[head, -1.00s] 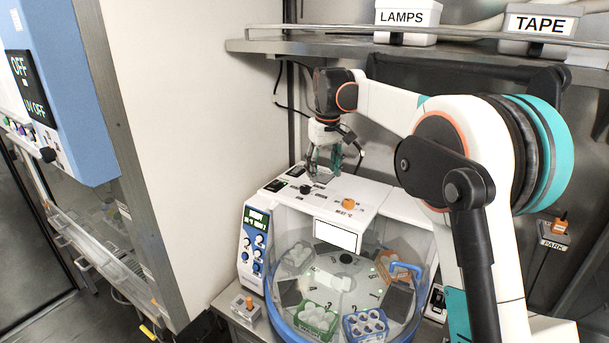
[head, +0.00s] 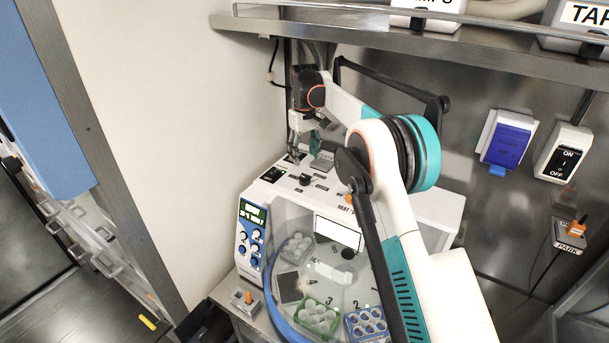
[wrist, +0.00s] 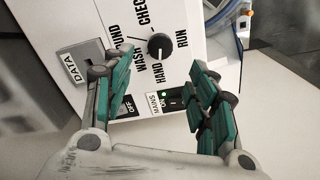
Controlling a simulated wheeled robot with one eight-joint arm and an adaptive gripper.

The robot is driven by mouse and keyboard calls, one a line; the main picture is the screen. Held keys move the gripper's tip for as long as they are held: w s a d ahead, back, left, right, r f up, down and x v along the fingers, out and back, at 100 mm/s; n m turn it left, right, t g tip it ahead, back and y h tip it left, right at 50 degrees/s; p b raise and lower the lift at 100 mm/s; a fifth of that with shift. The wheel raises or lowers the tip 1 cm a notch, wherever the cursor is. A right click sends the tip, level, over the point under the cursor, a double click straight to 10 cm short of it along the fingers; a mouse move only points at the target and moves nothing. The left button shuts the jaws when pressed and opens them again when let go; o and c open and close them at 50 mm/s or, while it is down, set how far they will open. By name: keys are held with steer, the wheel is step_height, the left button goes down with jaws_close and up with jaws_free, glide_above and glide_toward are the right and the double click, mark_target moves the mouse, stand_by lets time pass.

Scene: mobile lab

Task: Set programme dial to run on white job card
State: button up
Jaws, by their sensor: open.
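The black programme dial (wrist: 160,46) is on the white machine top, with labels around it including HAND, WASH, CHECK and one that looks like RUN. A small white mark shows near its lower side; which label it points at is hard to tell. The dial (head: 305,180) also shows in the head view. My gripper (wrist: 165,95) is open and empty, fingers apart, with the dial beyond the fingertips. In the head view my gripper (head: 302,152) hangs above the machine's rear left. A white rectangle (head: 338,232) faces front over the drum; no writing is readable on it.
The MAINS switch (wrist: 172,100) with a green light lies between the fingers. A grey DATA plate (wrist: 78,64) is by the left finger. The clear drum (head: 300,270) holds racks of tubes. A shelf (head: 400,40) runs above my arm.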

mark_target(305, 177)
step_height(305, 177, down, 10)
steer(key=shift+r+p, duration=0.1)
steer(key=shift+p, duration=0.45)
steer(key=c, duration=1.1)
